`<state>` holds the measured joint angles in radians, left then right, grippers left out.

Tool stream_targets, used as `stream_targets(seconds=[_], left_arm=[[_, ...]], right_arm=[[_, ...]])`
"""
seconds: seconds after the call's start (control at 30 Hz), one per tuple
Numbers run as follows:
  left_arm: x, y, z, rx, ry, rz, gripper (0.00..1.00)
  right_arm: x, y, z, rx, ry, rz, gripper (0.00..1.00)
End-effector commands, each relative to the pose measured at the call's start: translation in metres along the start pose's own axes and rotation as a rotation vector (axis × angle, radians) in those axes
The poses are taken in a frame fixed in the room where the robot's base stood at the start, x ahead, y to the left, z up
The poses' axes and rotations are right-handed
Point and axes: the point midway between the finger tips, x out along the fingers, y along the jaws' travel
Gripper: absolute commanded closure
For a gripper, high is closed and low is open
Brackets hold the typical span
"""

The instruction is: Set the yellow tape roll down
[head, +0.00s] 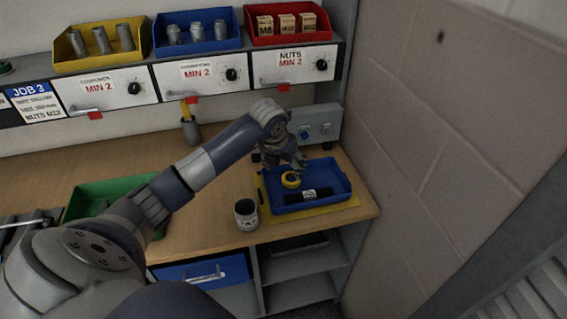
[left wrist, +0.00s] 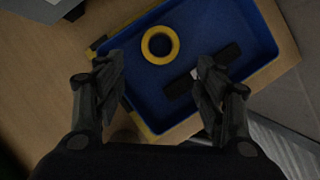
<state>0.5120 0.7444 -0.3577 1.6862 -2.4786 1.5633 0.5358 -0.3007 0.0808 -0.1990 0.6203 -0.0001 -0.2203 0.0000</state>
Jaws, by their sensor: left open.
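The yellow tape roll (head: 290,180) lies flat in the blue tray (head: 333,176) at the right end of the bench. In the left wrist view the tape roll (left wrist: 160,45) rests on the tray floor, with blue showing through its hole. My left gripper (head: 288,166) is above the tray, close to the roll. In the left wrist view its two fingers (left wrist: 163,92) are spread wide with nothing between them, and the roll is beyond the tips. My right gripper is not in view.
A black cylindrical item (head: 290,196) with a white label lies in the tray beside the roll. The tray sits on a yellow mat (head: 345,206). A labelled can (head: 246,214) stands left of it. A grey box (head: 318,124) stands behind, and a wall rises at the right.

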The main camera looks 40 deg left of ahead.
Motion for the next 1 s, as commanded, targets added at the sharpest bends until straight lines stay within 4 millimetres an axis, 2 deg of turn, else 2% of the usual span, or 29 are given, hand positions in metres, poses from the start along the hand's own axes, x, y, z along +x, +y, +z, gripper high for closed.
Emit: stream_targets(seconds=[0.1,0.3,1.0], left_arm=[[-0.017,0.000,0.000,0.000,-0.002,0.000,0.36],[-0.030,0.000,0.000,-0.001,0.001,0.000,0.36],[-0.031,0.000,-0.001,-0.001,0.002,0.000,0.36]], right_arm=[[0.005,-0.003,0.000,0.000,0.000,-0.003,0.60],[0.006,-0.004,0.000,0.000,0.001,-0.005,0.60],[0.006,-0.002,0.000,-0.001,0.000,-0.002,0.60]])
